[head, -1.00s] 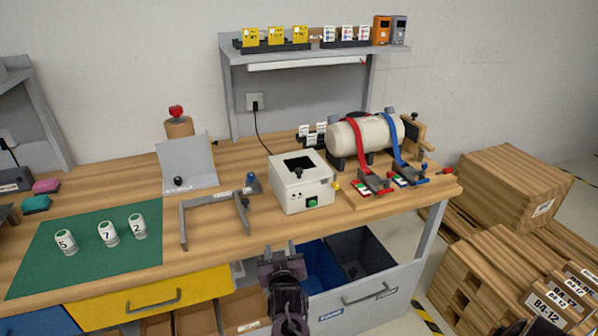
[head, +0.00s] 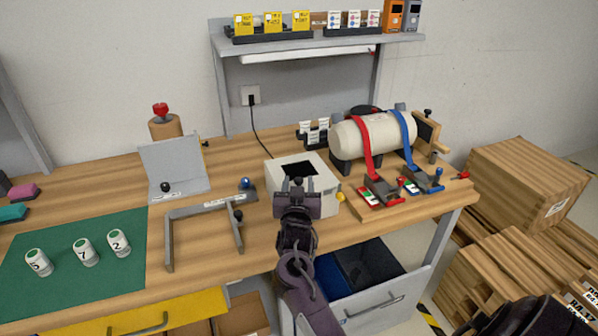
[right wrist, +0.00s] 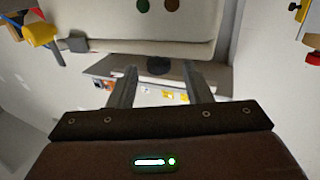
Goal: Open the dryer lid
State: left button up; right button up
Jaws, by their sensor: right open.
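The dryer, a small white box (head: 329,183), stands on the wooden bench left of the strapped tank. Its lid (head: 318,163) lies flat on top and has a dark square window. A small black knob (head: 298,180) sits at the lid's front edge. My right gripper (head: 298,186) is open in front of the box, with the knob between or just beyond its fingertips; contact cannot be told. In the right wrist view, the open fingers (right wrist: 161,82) flank a dark round knob (right wrist: 158,65). My gripper hides much of the box front. My left gripper is out of view.
A grey bracket frame (head: 209,206) stands close left of the dryer. The strapped cream tank (head: 384,139) and its red and blue clamps are close on the right. A green mat (head: 70,270) with numbered canisters lies further left. An open drawer (head: 372,300) is below.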

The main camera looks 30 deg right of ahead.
aim_at(299, 175)
jog(key=x, duration=0.3)
jog(key=shift+w+d+p, duration=0.25)
jog(key=shift+w+p, duration=0.05)
jog(key=shift+w+d+f, duration=0.1)
jog(key=shift+w, duration=0.05)
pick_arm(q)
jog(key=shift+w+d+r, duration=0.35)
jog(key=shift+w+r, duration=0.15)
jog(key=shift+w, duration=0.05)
pick_arm(e)
grip_shut()
